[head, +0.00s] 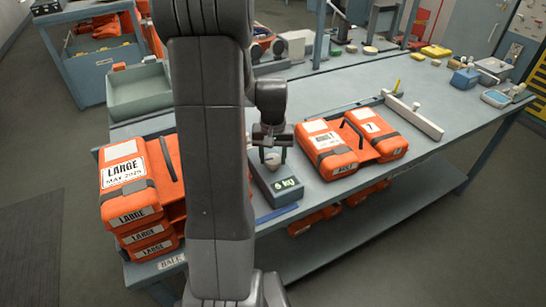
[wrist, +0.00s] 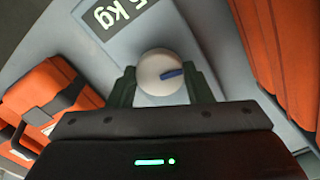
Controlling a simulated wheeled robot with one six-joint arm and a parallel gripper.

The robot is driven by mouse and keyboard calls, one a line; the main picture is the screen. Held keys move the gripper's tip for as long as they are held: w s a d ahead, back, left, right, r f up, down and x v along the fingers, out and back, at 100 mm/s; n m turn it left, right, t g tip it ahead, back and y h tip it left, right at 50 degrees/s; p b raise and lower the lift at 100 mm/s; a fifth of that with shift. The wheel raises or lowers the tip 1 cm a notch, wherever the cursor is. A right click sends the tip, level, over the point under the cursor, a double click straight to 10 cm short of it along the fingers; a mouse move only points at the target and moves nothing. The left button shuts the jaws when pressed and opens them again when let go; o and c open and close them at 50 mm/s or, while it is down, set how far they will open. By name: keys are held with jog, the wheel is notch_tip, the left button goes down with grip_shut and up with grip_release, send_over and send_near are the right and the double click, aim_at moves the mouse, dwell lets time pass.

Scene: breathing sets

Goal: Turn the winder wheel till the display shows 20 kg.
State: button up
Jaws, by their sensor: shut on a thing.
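The winder wheel (wrist: 160,72) is a small white round knob with a blue mark pointing right in the wrist view. My gripper (wrist: 161,82) is shut on it, one dark green finger on each side. In the head view my gripper (head: 271,150) reaches down onto the wheel, which shows as a pale spot (head: 273,158) on top of a grey box (head: 263,183). The display (wrist: 112,18) shows "5 kg" in the wrist view, cut by the top edge, so a digit before the 5 may be hidden. The head view display (head: 287,184) is too small to read surely.
Stacked orange cases marked LARGE (head: 124,173) stand left of the box. More orange cases (head: 352,140) lie close to its right. A grey-green tray (head: 139,92) is behind on the left. A blue strip (head: 277,213) lies by the bench's front edge.

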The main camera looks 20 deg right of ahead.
aim_at(273, 159)
jog(key=shift+m, duration=0.6)
jog(key=o, duration=1)
notch_tip(273, 159, up, 14)
jog(key=shift+f+b, duration=0.1)
jog(key=shift+b, duration=0.35)
notch_tip(273, 159, down, 14)
jog(key=shift+r+p, duration=0.1)
jog(key=shift+p, duration=0.25)
dwell(0.4)
